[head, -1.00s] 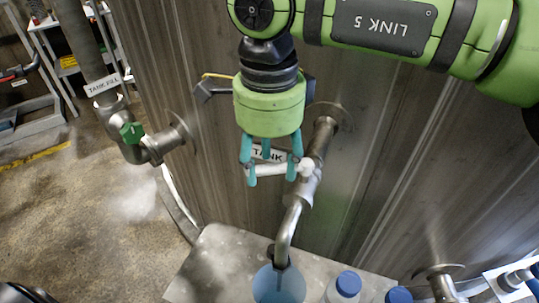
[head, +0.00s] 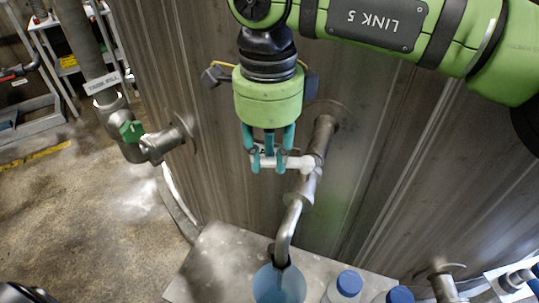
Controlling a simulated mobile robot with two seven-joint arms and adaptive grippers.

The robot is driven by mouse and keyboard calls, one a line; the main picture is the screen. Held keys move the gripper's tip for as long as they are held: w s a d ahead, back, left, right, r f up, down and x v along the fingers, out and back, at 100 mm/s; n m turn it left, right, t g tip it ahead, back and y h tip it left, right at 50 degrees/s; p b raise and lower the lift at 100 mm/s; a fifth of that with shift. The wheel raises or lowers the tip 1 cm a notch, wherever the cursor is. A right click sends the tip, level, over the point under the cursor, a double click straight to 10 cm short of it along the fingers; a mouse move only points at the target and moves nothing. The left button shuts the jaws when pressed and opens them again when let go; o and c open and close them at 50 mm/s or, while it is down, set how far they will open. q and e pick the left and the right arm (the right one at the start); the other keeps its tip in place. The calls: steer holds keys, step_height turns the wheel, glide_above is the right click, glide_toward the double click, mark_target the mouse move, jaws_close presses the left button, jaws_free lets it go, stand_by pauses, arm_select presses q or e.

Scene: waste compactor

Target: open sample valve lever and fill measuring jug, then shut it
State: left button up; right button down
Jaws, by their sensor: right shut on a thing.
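The white valve lever (head: 298,163) sticks out to the left from the sample pipe (head: 318,150) on the tank wall. My right gripper (head: 268,166), with teal fingers, hangs from above and is shut on the lever. The fingers cover much of the lever's left part. Below, the pipe's bent spout (head: 286,235) ends over the blue measuring jug (head: 279,286), which stands on a grey stand and is cut off by the lower edge. I cannot see any liquid flowing from the spout. My left gripper is not in view.
Blue-capped bottles (head: 348,283) stand right of the jug on the grey stand (head: 222,262). A second pipe with a green handle (head: 131,131) is at the left. Another pipe fitting (head: 440,277) is at lower right. The floor at left is mostly clear.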

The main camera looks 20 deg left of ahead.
steer(key=shift+w+a+r+m, duration=0.15)
steer(key=shift+w+m, duration=0.35)
steer(key=shift+m, duration=0.45)
steer(key=shift+w+a+f+m, duration=0.1)
steer(key=shift+w+m, duration=0.4)
steer(key=shift+m, duration=0.45)
steer(key=c, duration=1)
jaws_free()
step_height(320, 180, up, 12)
steer(key=shift+r, duration=0.1)
